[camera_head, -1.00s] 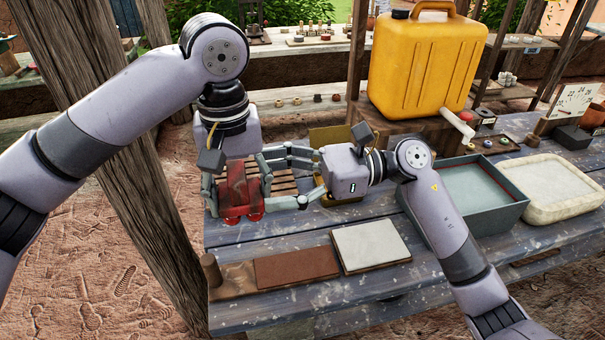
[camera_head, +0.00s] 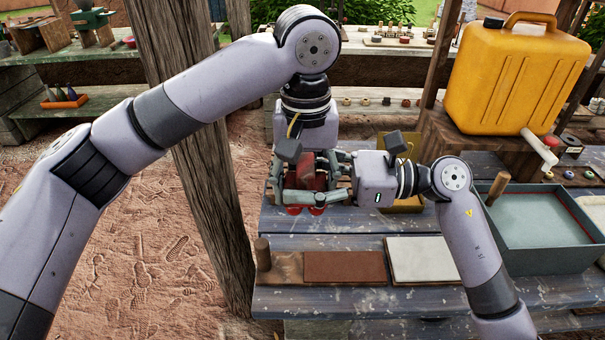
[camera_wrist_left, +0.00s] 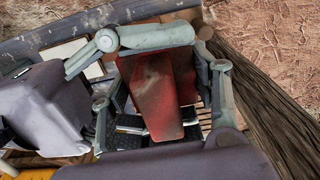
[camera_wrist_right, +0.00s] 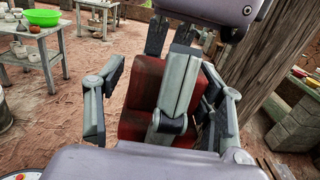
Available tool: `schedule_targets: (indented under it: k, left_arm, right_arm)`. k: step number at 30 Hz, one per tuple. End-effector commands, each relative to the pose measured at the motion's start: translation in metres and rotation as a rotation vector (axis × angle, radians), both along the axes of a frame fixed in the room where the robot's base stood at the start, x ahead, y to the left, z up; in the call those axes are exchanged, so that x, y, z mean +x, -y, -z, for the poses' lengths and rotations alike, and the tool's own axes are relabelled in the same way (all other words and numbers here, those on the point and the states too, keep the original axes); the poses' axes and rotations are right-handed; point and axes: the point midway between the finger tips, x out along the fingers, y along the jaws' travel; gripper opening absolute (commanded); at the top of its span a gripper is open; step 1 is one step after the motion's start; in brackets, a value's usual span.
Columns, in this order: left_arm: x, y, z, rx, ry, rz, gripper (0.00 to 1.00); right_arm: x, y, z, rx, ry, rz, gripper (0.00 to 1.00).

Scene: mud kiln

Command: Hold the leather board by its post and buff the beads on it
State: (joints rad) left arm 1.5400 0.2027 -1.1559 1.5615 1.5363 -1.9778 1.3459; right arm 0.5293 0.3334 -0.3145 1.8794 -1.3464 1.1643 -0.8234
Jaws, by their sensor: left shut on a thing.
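The leather board (camera_head: 345,268) lies flat on the blue plank bench, with its short wooden post (camera_head: 263,254) upright at its left end. No beads show on it. My left gripper (camera_wrist_left: 160,110) is shut on a dark red block-like thing (camera_wrist_left: 160,88), held behind the board. Red rounded ends (camera_head: 318,208) show at its lower edge in the head view. My right gripper (camera_wrist_right: 160,115) reaches in from the right, its fingers apart on either side of the red thing (camera_wrist_right: 140,90). A left finger lies between them. Whether the right fingers touch it is unclear.
A white pad (camera_head: 424,262) lies just right of the leather board. A grey-green tray (camera_head: 545,225) of liquid with a wooden stick stands farther right. A yellow jerrycan (camera_head: 515,75) stands behind on a wooden stand. A timber post (camera_head: 205,170) rises left of the bench.

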Motion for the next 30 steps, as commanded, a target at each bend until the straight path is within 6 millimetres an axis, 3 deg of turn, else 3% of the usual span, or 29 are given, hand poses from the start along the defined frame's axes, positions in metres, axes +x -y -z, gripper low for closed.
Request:
schedule_targets:
  k: [18, 19, 21, 30]
  left_arm:
    - [0.0024, 0.0000, -0.0008, -0.004, 0.007, -0.006, 0.34]
    - [0.0023, 0.0001, -0.0009, -0.004, 0.007, -0.006, 0.58]
    - [0.0020, 0.0003, -0.0009, -0.004, 0.006, -0.005, 0.63]
    - [0.0007, 0.0002, -0.0004, -0.001, 0.002, -0.001, 0.80]
  right_arm:
    - [-0.0041, -0.0019, -0.0001, 0.000, -0.002, -0.013, 0.19]
    - [-0.0042, -0.0019, -0.0007, 0.001, -0.002, -0.014, 0.19]
    - [-0.0039, -0.0018, -0.0007, 0.002, -0.002, -0.013, 0.14]
    - [-0.0014, -0.0004, -0.0005, 0.001, 0.000, -0.004, 0.14]
